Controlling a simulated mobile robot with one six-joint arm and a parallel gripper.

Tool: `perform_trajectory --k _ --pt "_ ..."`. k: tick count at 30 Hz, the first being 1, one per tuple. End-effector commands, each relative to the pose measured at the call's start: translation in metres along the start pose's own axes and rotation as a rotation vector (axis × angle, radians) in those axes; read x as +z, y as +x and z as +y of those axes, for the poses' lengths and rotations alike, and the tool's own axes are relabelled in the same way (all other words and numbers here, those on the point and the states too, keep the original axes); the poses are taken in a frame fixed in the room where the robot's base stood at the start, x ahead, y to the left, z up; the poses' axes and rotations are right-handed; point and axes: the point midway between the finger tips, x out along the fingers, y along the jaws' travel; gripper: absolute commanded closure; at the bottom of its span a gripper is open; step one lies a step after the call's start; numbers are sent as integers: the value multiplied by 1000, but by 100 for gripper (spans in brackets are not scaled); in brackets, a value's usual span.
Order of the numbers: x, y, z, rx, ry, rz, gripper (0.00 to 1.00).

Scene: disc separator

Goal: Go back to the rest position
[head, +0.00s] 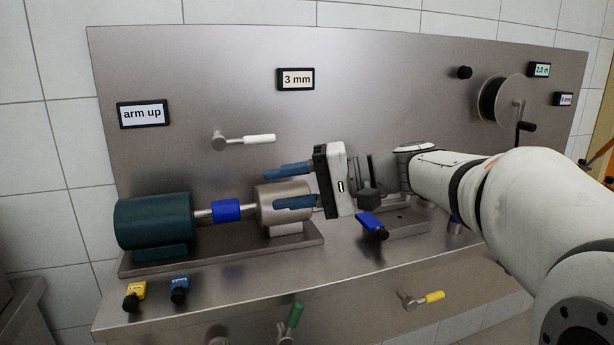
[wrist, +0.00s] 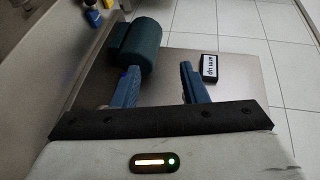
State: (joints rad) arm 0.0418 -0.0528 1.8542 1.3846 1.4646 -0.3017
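My gripper (head: 293,187) is at the middle of the head view, with its blue fingers pointing left. The fingers stand apart with nothing visible between them. In the head view they overlap the metal cylinder (head: 268,205) of the separator; whether they touch it cannot be told. The wrist view shows the two blue fingers (wrist: 158,88) spread apart, with the dark teal motor (wrist: 142,45) beyond the left one. In the head view the motor (head: 153,222) is at the left, joined to the metal cylinder by a shaft with a blue coupling (head: 227,210).
A white-handled lever (head: 258,139) sticks out from the back panel (head: 380,90) above the cylinder. A blue handle (head: 371,224) is just below my gripper. Yellow (head: 136,292) and blue (head: 180,287) switches sit at the front left. A reel (head: 500,103) is at the upper right.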

Motion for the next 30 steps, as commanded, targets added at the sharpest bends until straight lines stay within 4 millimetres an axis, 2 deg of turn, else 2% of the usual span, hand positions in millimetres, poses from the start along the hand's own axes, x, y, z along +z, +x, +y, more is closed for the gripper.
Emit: perform_trajectory --k 1,8,14,21,25,30 --pt "6 -3 -5 45 10 0 60" --pt "40 -21 17 345 57 14 60" --pt "86 -69 43 730 56 35 60" --pt "130 -143 58 1134 -48 54 60" --pt "143 -170 60 1269 -115 56 60" --pt "149 -187 64 1345 -163 54 60"
